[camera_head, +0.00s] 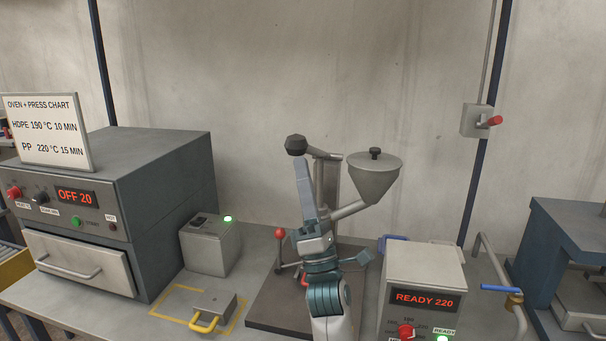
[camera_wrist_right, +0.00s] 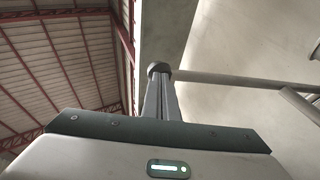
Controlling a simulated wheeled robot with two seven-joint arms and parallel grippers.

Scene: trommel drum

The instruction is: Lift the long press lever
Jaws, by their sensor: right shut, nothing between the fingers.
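The long press lever (camera_head: 325,154) is a grey bar at the top of the press, ending at the left in a dark faceted knob (camera_head: 296,145). My right gripper (camera_head: 301,163) points up, with its fingers shut and empty. Its fingertips are just under the knob; I cannot tell whether they touch. In the right wrist view the shut fingers (camera_wrist_right: 161,85) reach up to the dark knob (camera_wrist_right: 159,68), and the lever bar (camera_wrist_right: 245,79) runs off to the right. My arm hides part of the press. My left gripper is not in view.
A grey hopper (camera_head: 374,180) is on the press, right of the lever. A control box reading READY 220 (camera_head: 420,290) stands right of my arm. An oven (camera_head: 165,190) is at the left, with a small box (camera_head: 209,248) beside it. A red-knobbed lever (camera_head: 280,234) is left of my wrist.

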